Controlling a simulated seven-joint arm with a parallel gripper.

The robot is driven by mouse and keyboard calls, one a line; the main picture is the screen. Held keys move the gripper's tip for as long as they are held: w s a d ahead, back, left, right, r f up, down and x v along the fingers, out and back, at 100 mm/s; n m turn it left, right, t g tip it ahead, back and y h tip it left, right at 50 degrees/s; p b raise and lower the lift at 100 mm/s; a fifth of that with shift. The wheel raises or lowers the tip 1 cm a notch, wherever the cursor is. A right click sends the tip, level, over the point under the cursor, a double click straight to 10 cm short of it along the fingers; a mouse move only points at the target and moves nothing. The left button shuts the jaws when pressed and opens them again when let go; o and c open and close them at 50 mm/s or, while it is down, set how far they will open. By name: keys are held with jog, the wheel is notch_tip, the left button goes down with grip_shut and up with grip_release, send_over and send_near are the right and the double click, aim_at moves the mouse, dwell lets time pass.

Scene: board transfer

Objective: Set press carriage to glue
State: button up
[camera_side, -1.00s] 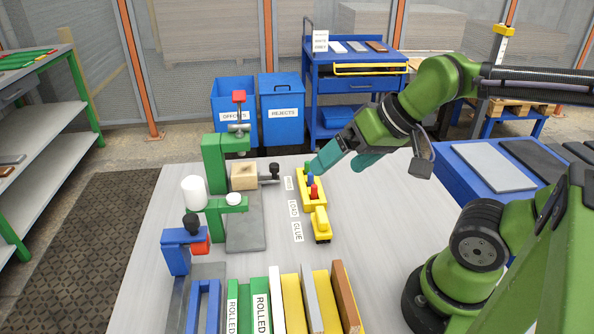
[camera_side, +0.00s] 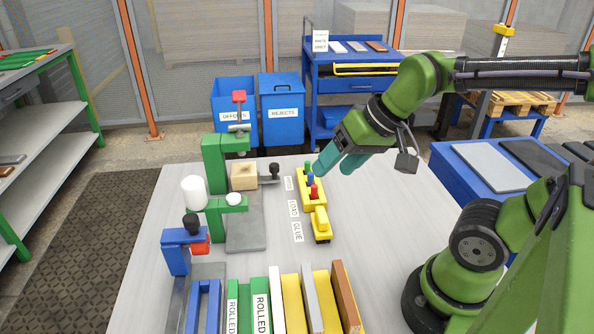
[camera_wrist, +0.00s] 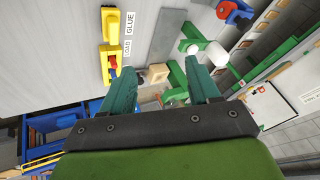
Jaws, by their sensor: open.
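The press carriage, a wooden block (camera_side: 243,177) with a black knob (camera_side: 275,169) on its right side, stands at the far end of a grey track (camera_side: 245,232), under the green press (camera_side: 214,158) and level with the top label. The LOAD label (camera_side: 293,209) and GLUE label (camera_side: 297,232) lie nearer along the table. My gripper (camera_side: 330,168) is open and empty, with teal fingers above and right of the knob, near the yellow peg holder. In the wrist view the wooden block (camera_wrist: 157,73) shows beyond and between the fingers of my gripper (camera_wrist: 159,66).
A yellow holder (camera_side: 320,204) with green, blue and red pegs stands right of the labels. A green stand (camera_side: 215,222) with a white bottle (camera_side: 194,193) and a blue clamp (camera_side: 176,255) are at left. Boards line the front.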

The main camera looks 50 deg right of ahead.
jog(key=w+d+g, duration=0.1)
jog(key=w, duration=0.3)
jog(key=w+d+g, duration=0.1)
jog(key=w+d, duration=0.1)
jog(key=w, duration=0.2)
jog(key=w+d, duration=0.1)
jog(key=w, duration=0.3)
jog(key=shift+w+d+r+m+g+h, duration=0.15)
jog(key=shift+d+r+m+g+h, duration=0.2)
jog(key=shift+d+m+g+h, duration=0.05)
jog(key=g+h, duration=0.1)
jog(key=g, duration=0.3)
send_over(274, 165)
jog(key=shift+f, duration=1.25)
jog(key=shift+m, duration=0.4)
notch_tip(274, 165, down, 16)
jog(key=shift+f, duration=0.2)
grip_shut()
